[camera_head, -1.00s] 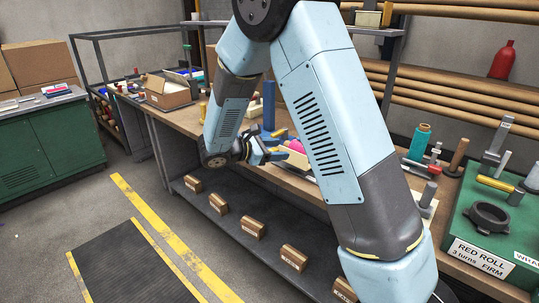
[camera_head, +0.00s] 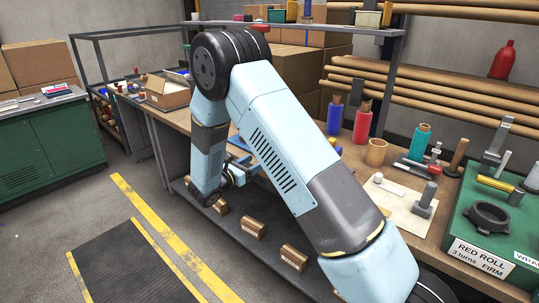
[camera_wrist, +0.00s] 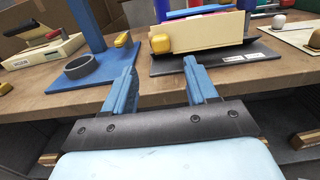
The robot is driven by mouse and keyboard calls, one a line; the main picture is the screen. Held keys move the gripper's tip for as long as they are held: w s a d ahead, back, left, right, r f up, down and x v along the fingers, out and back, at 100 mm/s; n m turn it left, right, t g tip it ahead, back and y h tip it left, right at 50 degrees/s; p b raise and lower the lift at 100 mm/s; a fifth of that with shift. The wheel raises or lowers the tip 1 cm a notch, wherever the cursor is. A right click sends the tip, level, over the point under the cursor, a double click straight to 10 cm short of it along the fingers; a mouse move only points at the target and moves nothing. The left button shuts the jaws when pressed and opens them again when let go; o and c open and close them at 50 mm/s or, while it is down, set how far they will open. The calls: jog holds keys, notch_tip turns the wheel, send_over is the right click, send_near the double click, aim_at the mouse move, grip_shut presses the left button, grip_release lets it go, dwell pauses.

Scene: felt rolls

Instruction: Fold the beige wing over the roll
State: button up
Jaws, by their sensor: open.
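My gripper (camera_wrist: 160,72) is open and empty, its two blue fingers pointing at the bench front in the wrist view. Beyond them is a beige panel (camera_wrist: 212,33), which looks like the wing, standing upright on a dark base plate (camera_wrist: 215,57). A yellow knob (camera_wrist: 160,43) is at its left end, apart from the fingertips. In the head view my arm hides most of this station.
A blue stand (camera_wrist: 92,72) with a post and a dark ring (camera_wrist: 80,67) is left of the panel. A cream board (camera_wrist: 42,52) holds a tool farther left. Blue (camera_head: 334,117) and red (camera_head: 362,122) rolls stand on the bench. Boxes (camera_head: 253,228) sit on the lower shelf.

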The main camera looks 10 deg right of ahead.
jog(key=x, duration=0.9)
jog(key=shift+d, duration=0.2)
grip_shut()
dwell(0.3)
